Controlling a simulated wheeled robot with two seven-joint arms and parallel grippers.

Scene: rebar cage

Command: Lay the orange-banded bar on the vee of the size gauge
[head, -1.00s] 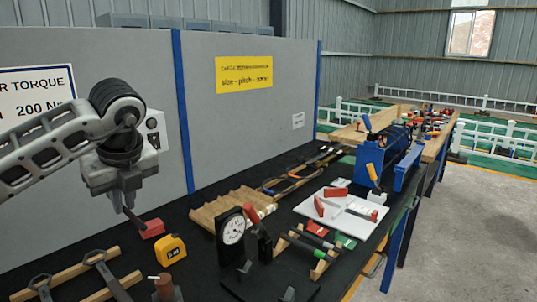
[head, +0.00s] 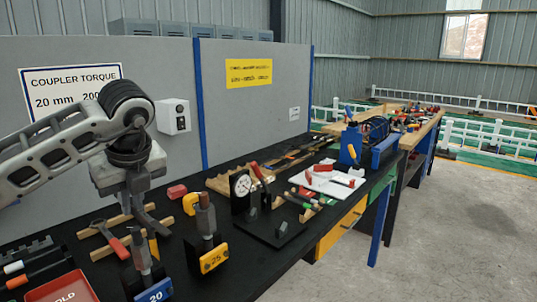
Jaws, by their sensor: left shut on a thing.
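My left gripper (head: 137,207) hangs over the left part of the bench, fingers down near two wrenches. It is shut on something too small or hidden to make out. The size gauge, a black stand with a white dial (head: 242,185), stands right of it, mid-bench. Its black base (head: 277,232) carries small upright posts, and nothing visible lies on them. I cannot pick out the orange-banded bar for sure. My right gripper is not in view.
Upright tools with a yellow "25" block (head: 213,258) and a blue "20" block (head: 156,291) stand in front. A red tray (head: 66,290) is at lower left. Wood strips (head: 118,244) lie under the wrenches. A yellow tape measure (head: 190,204) and white board (head: 325,181) lie further back.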

